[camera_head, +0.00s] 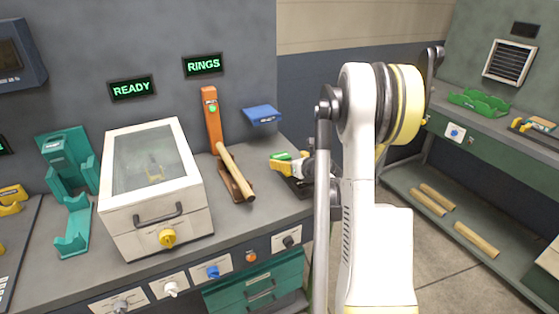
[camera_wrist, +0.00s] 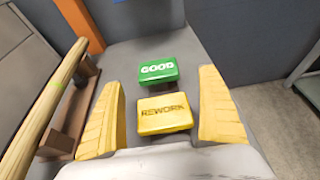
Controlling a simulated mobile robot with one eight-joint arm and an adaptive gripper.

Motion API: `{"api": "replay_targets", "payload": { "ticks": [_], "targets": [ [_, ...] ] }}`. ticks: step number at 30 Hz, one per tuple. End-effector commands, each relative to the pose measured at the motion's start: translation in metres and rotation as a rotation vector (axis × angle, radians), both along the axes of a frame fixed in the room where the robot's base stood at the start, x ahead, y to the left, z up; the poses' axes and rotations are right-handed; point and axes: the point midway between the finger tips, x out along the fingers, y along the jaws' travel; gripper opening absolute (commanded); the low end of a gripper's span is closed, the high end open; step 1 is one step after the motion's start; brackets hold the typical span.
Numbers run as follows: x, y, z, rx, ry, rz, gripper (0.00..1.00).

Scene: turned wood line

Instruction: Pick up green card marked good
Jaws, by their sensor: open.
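In the wrist view the green card marked GOOD (camera_wrist: 158,70) lies on the grey bench top. A yellow card marked REWORK (camera_wrist: 164,113) is nearer the camera, in front of the green card. My gripper (camera_wrist: 163,102) is open, its two yellow fingers apart on either side of the yellow card; the green card lies a little beyond, toward the wall. In the head view the green card (camera_head: 281,156) shows small on the bench, and my gripper (camera_head: 288,170) is beside it, partly hidden by my arm. The yellow card is hard to make out there.
A wooden rod (camera_head: 236,172) rests on a brown stand left of the cards, below an orange post (camera_head: 211,121). A blue tray (camera_head: 262,115) is on the wall behind. A white glass-lidded box (camera_head: 155,190) stands further left. The bench edge is close at right.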

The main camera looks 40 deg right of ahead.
Motion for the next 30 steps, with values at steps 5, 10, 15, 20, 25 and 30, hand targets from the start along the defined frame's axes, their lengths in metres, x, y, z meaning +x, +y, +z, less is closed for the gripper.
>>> {"api": "replay_targets", "payload": {
  "ticks": [5,10,15,20,25,30],
  "targets": [
    [0.020,-0.003,-0.010,-0.001,0.000,0.002,0.88],
    [0.043,-0.008,-0.018,-0.001,0.000,0.002,0.88],
    [0.046,-0.009,-0.017,-0.001,0.000,0.000,0.88],
    [0.046,-0.009,-0.016,-0.001,0.000,0.000,0.58],
    [0.045,-0.009,-0.016,-0.002,0.000,0.001,0.41],
    [0.045,-0.009,-0.016,-0.002,0.000,0.001,0.41]
  ]
}}
